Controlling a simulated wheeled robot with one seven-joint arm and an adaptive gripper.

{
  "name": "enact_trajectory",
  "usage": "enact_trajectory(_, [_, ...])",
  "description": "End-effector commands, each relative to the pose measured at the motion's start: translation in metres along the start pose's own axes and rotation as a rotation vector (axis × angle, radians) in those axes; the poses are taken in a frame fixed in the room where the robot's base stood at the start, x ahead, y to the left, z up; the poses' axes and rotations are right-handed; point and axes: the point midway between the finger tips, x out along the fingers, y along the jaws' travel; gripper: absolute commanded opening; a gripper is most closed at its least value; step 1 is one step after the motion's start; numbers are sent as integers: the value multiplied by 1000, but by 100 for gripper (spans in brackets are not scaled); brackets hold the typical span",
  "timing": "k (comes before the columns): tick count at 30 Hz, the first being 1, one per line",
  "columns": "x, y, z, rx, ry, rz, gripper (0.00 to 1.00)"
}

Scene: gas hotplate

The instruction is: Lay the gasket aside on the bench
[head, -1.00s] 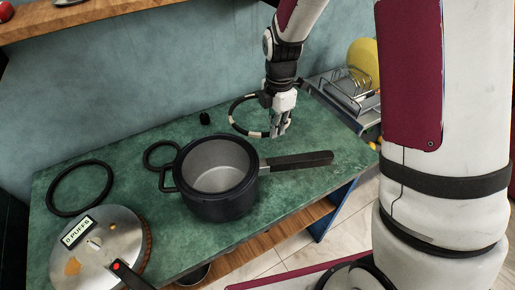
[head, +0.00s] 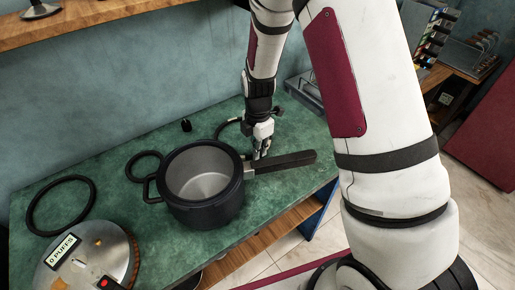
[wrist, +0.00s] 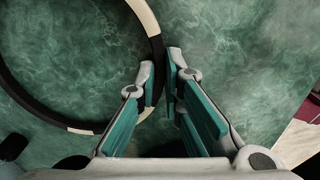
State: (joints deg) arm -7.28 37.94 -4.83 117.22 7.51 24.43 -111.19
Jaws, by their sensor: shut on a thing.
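My gripper (head: 262,153) is low over the bench, behind the pot's long handle in the head view. It is shut on the gasket (head: 221,126), a thin black ring with cream bands. In the wrist view the gasket (wrist: 143,15) runs between the fingertips (wrist: 160,82) and curves away left, close above or on the green bench (wrist: 235,40); I cannot tell which. In the head view the pot and gripper hide part of the ring. The green marbled bench (head: 110,205) also carries the dark open pot (head: 205,213).
The pot's handle (head: 285,162) reaches right, close to my gripper. A large black ring (head: 92,199), a smaller one (head: 129,169) and a steel lid (head: 105,245) lie left. A small black piece (head: 186,125) is behind the pot. A dish rack (head: 303,90) stands beyond the right end.

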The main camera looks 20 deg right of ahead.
Motion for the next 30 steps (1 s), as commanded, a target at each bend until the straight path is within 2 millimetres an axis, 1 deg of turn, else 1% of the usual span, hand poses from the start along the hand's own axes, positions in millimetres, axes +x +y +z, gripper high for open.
enact_trajectory(1, [2, 0, 0, 0, 0, -1, 0])
enact_trajectory(2, [2, 0, 0, 0, 0, -1, 15])
enact_trajectory(3, [1, 0, 0, 0, 0, -1, 24])
enact_trajectory(4, [1, 0, 0, 0, 0, -1, 29])
enact_trajectory(13, [0, 0, 0, 0, 0, 0, 29])
enact_trajectory(17, [-8, 1, 0, 0, 0, 3, 29])
enact_trajectory(20, [-23, 1, 0, 0, 0, 5, 29])
enact_trajectory(27, [-74, 1, 0, 0, 0, 5, 29])
enact_trajectory(30, [-92, 1, 0, 0, 0, 4, 29])
